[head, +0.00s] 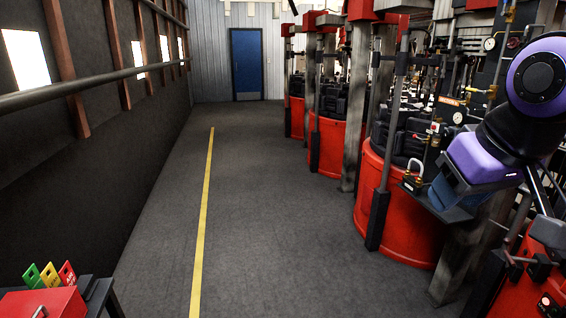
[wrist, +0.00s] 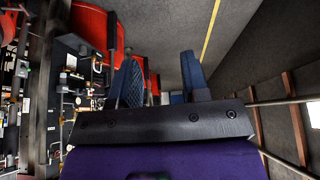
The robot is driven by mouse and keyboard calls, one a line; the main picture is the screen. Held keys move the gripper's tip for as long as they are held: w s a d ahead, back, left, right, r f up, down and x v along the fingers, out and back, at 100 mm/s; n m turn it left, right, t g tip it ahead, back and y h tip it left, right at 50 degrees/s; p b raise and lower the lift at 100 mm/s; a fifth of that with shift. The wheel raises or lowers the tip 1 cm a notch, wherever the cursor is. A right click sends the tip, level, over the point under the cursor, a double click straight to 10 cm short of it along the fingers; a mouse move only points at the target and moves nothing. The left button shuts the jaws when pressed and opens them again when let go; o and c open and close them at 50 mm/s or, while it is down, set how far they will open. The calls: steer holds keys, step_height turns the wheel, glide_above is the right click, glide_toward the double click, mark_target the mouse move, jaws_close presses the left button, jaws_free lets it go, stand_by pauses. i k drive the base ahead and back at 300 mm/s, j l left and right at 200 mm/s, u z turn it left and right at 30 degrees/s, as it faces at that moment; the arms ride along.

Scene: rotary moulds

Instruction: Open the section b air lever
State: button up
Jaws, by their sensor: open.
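My gripper (head: 448,203) is at the right of the head view, in front of the red mould machines. In the wrist view my gripper (wrist: 160,75) is open, with its two fingers apart and nothing between them. I cannot tell which fitting is the section b air lever. Small valve fittings with a red part (head: 435,128) sit on the nearest mould station, behind my gripper. A padlock-like piece (head: 413,168) shows just left of the gripper. In the wrist view, pipes and small fittings (wrist: 70,85) lie to the left, apart from the fingers.
Red round moulds (head: 385,205) and grey posts (head: 359,110) line the right side. The grey floor with a yellow line (head: 204,200) is clear. A red box (head: 45,303) with coloured tags (head: 49,274) stands at lower left. A blue door (head: 246,62) is at the back.

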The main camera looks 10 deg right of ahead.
mark_target(472, 90)
steer(key=i+z, duration=0.2)
steer(key=i, duration=0.3)
steer(key=i+j+z, duration=0.1)
steer(key=i+z, duration=0.15)
steer(key=i, duration=0.25)
steer(key=i+j+z, duration=0.2)
steer(key=i, duration=0.3)
steer(key=i+z, duration=0.7)
steer(key=z, duration=0.15)
steer(key=i+j+z, duration=0.25)
steer(key=z, duration=0.2)
steer(key=i+l+u, duration=0.2)
steer(key=i+l, duration=0.1)
steer(key=i, duration=0.1)
